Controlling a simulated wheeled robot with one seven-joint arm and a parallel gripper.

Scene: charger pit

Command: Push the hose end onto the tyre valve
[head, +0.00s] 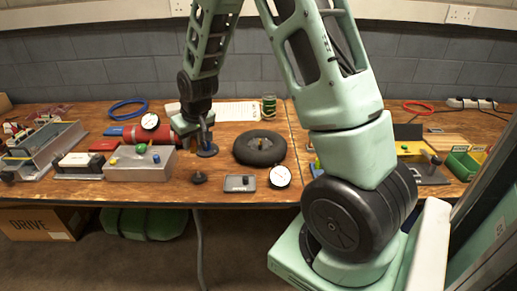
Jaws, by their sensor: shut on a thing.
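The black tyre (260,148) lies flat on the wooden bench, right of my gripper. Its valve is too small to make out. My gripper (207,140) points down above a small dark blue round base (207,151), left of the tyre and apart from it. It is shut on a small upright piece, apparently the hose end, mostly hidden between the fingers. I cannot tell whether this piece still touches the base. No hose can be clearly followed from it.
A red cylinder (135,134) with a white gauge and a grey box (139,164) stand left of my gripper. A grey block (240,183) and a round dial (280,176) lie in front of the tyre. A green-banded can (268,106) stands behind it.

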